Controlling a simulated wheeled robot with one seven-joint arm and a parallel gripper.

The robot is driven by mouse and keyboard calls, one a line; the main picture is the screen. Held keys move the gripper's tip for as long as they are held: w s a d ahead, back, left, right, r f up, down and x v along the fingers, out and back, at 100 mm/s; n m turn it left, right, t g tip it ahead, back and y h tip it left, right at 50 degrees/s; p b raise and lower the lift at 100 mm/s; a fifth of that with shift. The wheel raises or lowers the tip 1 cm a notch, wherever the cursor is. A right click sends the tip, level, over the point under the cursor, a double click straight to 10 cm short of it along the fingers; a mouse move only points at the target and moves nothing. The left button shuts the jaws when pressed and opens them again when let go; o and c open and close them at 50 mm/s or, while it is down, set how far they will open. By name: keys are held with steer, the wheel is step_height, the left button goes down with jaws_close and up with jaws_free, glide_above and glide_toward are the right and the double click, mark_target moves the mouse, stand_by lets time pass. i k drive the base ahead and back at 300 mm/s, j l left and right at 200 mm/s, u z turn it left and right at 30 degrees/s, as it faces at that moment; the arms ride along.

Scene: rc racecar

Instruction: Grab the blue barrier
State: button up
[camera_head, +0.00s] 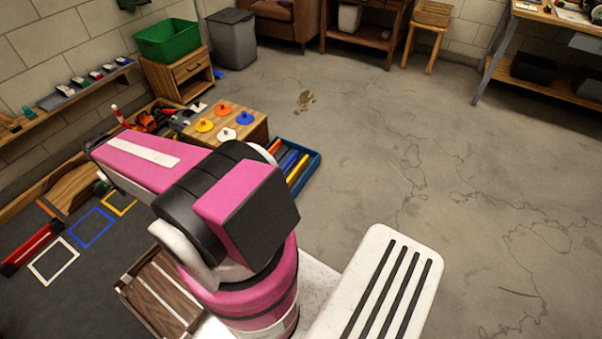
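A blue bar (289,160), which looks like the blue barrier, lies in a blue tray (317,163) on the floor, right of the low wooden table. A yellow bar (298,168) and a reddish bar lie beside it, and my pink and black arm hides the tray's near left part. My arm reaches toward the left of the picture. My gripper does not show, so its state and its distance from the blue bar cannot be seen.
The low wooden table (258,132) carries orange, yellow, white and blue discs. A dark mat (110,262) with coloured square outlines and a red barrier (32,249) lies at left. A green bin (168,40) sits on a cabinet. The concrete floor at right is open.

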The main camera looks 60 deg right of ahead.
mark_target(293, 157)
steer(key=k+z, duration=0.1)
steer(key=z, duration=0.3)
steer(key=k+l+z, duration=0.1)
steer(key=z, duration=0.35)
steer(key=l+z, duration=0.15)
steer(key=z, duration=0.85)
steer(key=k+l+z, duration=0.1)
steer(key=l, duration=0.65)
steer(key=k+l+z, duration=0.15)
steer(key=l, duration=0.6)
